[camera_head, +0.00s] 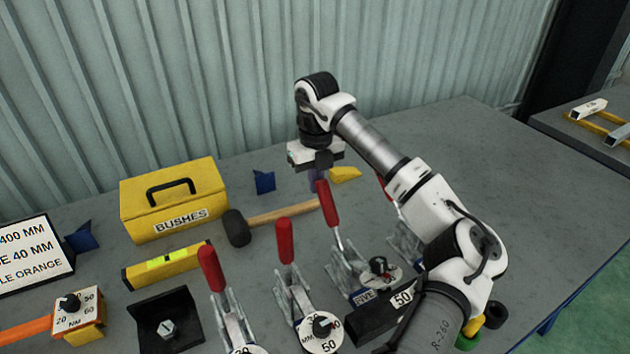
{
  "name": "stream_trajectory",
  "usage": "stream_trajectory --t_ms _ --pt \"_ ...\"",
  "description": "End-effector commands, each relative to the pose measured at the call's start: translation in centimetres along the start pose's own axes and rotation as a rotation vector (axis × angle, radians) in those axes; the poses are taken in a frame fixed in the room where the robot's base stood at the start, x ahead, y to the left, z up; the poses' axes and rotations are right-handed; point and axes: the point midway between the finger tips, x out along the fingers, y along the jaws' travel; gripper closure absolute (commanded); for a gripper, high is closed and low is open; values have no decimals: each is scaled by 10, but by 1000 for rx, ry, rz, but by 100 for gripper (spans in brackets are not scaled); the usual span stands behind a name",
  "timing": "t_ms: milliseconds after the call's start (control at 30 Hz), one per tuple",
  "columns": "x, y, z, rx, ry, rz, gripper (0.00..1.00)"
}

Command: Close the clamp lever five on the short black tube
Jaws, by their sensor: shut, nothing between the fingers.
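The clamp labelled FIVE (346,268) stands on the table right of centre, with a small black knob and dial beside it. Its red-handled lever (327,205) points up and leans slightly left. A short black tube (375,322) lies in front of the FIVE label, marked 50 at its end and partly hidden by my arm. My gripper (317,180) points down just behind the top of the red handle. Its fingers are shut and empty, partly hidden by the handle. I cannot tell whether they touch it.
Two more red-levered clamps (285,243) (212,268) stand upright to the left. Another clamp (405,245) is mostly hidden behind my arm. A mallet (280,214), yellow BUSHES box (175,200) and yellow level (165,266) lie left. The table's back right is clear.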

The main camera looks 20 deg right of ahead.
Motion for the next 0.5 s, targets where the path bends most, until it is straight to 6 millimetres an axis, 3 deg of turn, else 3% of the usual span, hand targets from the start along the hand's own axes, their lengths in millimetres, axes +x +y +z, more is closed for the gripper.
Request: stream_trajectory --t_ms 500 --pt "-16 0 -26 0 1 -1 100"
